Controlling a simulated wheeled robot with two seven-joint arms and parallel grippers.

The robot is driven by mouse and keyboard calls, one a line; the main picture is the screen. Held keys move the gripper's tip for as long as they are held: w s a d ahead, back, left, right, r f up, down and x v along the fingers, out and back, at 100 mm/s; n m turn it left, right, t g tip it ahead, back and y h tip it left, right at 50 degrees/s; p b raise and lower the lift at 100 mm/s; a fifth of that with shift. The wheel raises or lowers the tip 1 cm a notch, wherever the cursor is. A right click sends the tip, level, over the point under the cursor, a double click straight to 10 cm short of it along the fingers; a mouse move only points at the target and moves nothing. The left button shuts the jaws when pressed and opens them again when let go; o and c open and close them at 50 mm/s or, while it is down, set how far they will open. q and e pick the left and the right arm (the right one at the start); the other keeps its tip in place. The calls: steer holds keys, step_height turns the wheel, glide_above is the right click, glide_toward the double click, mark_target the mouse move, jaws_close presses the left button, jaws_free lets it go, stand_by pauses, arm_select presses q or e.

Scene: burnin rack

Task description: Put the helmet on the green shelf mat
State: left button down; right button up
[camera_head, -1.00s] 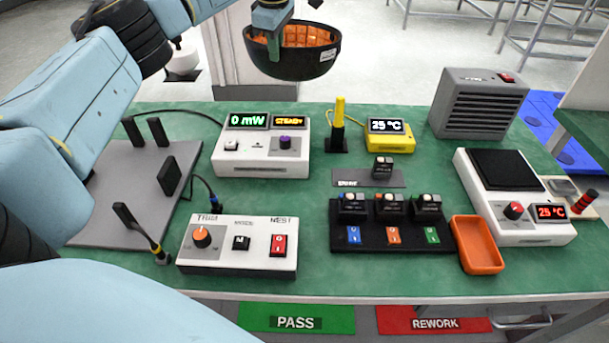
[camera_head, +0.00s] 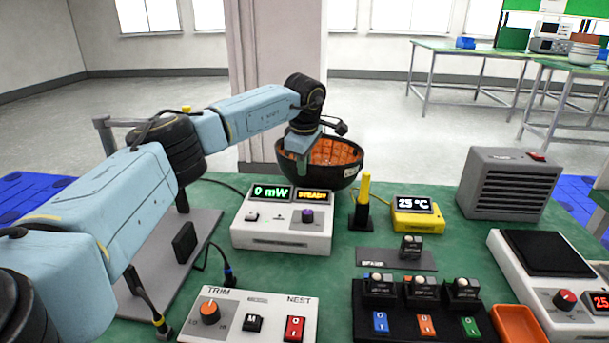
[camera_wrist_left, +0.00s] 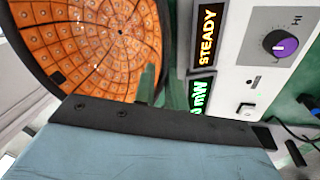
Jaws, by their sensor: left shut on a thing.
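The helmet (camera_head: 320,174) is a dark, bowl-like shell with an orange padded inside, turned open side up. My left gripper (camera_head: 308,142) is shut on its rim and holds it at the bench's far edge, behind the white meter. The left wrist view shows the orange lining (camera_wrist_left: 95,40) close up, with a green fingertip (camera_wrist_left: 148,84) at the rim. Part of the gripper is hidden by the rim. The green shelf mat is not in view now. My right gripper is not in view.
The white meter (camera_head: 282,235) stands just in front of the helmet, with a yellow-tipped post (camera_head: 364,198) right of it. A grey vented box (camera_head: 506,183), switch holder (camera_head: 420,318) and trim box (camera_head: 250,318) crowd the green bench. A pale pillar (camera_head: 281,80) rises behind.

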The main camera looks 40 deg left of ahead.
arm_select(q)
steer(key=shift+x, duration=0.85)
steer(key=shift+s+d, duration=0.1)
steer(key=shift+s, duration=0.05)
steer(key=c, duration=1.5)
jaws_free()
steer(key=shift+f, duration=0.15)
steer(key=shift+o, duration=0.2)
